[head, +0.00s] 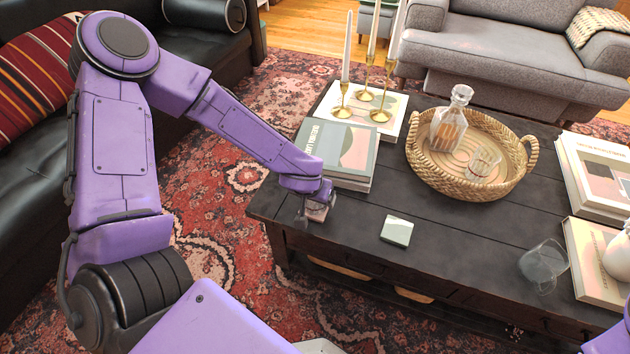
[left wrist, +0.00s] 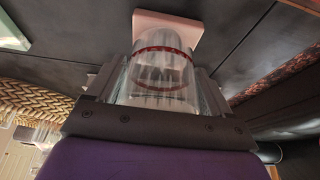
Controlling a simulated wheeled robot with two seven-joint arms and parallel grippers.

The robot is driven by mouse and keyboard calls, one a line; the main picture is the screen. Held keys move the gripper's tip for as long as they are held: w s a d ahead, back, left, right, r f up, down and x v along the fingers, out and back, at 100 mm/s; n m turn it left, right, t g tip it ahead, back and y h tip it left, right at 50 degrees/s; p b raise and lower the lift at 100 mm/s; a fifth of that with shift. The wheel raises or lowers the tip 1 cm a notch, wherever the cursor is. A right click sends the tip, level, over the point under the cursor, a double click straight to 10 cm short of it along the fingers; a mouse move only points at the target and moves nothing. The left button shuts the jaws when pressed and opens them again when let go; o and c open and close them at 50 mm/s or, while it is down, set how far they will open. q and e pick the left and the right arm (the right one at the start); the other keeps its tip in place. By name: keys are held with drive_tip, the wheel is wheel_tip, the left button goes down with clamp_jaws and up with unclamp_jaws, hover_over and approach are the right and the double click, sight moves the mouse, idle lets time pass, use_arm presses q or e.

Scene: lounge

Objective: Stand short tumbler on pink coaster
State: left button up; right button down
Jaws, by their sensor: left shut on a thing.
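The short tumbler (left wrist: 160,78) is clear, ribbed glass with a red band, and it sits between the two fingers of my left gripper (left wrist: 160,92). In the head view my left gripper (head: 319,196) is shut on the tumbler (head: 317,211) near the table's front left corner. The pink coaster (left wrist: 190,27) shows just past the tumbler in the left wrist view, and the tumbler's far end overlaps it. I cannot tell whether the glass touches the coaster. In the head view the arm and tumbler mostly hide the coaster. My right gripper is out of view.
On the dark table (head: 350,240) are a pale green coaster (head: 397,231), a clear glass (head: 543,264), and a wicker tray (head: 500,190) with a decanter (head: 449,122) and another glass (head: 484,164). Books (head: 340,150) lie close behind my gripper, with candlesticks (head: 345,105) farther back.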

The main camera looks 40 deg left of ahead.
use_arm(q)
drive_tip(key=o, duration=1.2)
drive_tip(key=shift+f, duration=0.15)
drive_tip(key=shift+o, duration=0.2)
drive_tip(key=shift+r, duration=0.2)
drive_tip(key=a+p+v, duration=0.1)
drive_tip(key=p+v, duration=0.5)
drive_tip(key=v, duration=0.5)
drive_tip(key=s+a+f+n+g+y, duration=0.1)
drive_tip(key=s+f+n, duration=0.3)
drive_tip(key=s+f, duration=1.4)
drive_tip(key=shift+s+a+f+y, duration=0.4)
drive_tip(key=shift+s+a+y, duration=0.15)
drive_tip(key=shift+s+y, duration=0.25)
